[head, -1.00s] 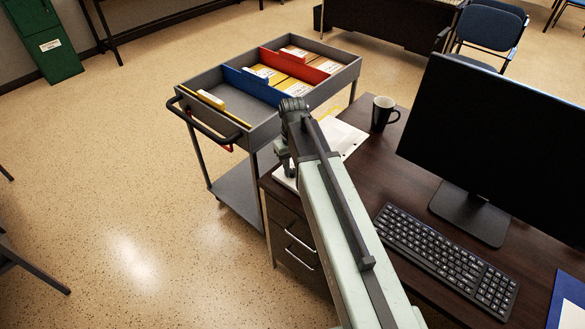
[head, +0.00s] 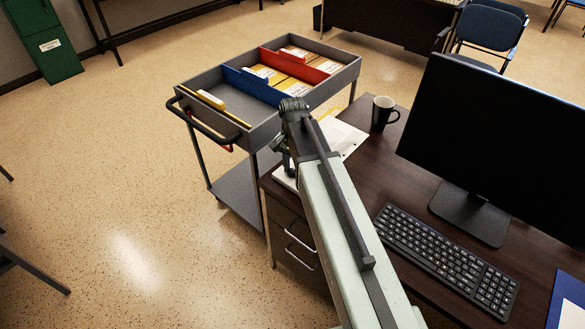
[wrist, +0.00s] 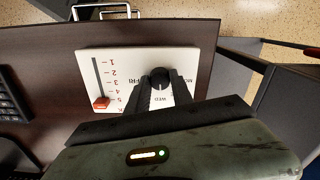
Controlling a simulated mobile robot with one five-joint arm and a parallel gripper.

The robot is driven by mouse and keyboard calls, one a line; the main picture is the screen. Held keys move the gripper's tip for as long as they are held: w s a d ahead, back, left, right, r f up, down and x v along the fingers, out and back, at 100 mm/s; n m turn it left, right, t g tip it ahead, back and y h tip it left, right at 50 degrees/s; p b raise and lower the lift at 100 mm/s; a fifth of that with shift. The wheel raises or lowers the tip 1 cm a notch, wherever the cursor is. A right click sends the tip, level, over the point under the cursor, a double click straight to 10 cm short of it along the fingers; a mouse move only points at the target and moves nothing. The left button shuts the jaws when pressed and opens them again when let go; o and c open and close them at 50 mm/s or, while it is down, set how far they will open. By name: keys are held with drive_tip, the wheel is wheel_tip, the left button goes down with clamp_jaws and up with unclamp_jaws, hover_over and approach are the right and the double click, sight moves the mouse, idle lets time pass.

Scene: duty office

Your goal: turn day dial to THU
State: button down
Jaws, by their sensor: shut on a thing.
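The day dial is a black round knob (wrist: 160,77) on a white panel (wrist: 110,60) in the wrist view. Parts of the labels MON, FRI and WED show around it; THU is not readable. My gripper (wrist: 160,88) is shut on the knob, with its two dark fingers reaching in from the bottom of the view. The fingers cover part of the dial face, and I cannot tell which day it points to. In the head view my gripper (head: 287,163) is at the desk's left end, and my arm hides most of the panel.
The panel also has a slider with a red handle (wrist: 101,103) by the 5. On the desk (head: 390,180) stand a mug (head: 384,113), a keyboard (head: 445,260) and a monitor (head: 490,145). A grey trolley (head: 262,133) with folders stands close beside the desk.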

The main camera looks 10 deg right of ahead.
sight(293, 171)
drive_tip(key=m, duration=0.4)
drive_tip(key=shift+m, duration=2.1)
drive_tip(key=c, duration=1.1)
unclamp_jaws()
drive_tip(key=shift+r, duration=0.1)
wheel_tip(293, 171, up, 8)
drive_tip(key=p, duration=0.8)
drive_tip(key=shift+f, duration=0.2)
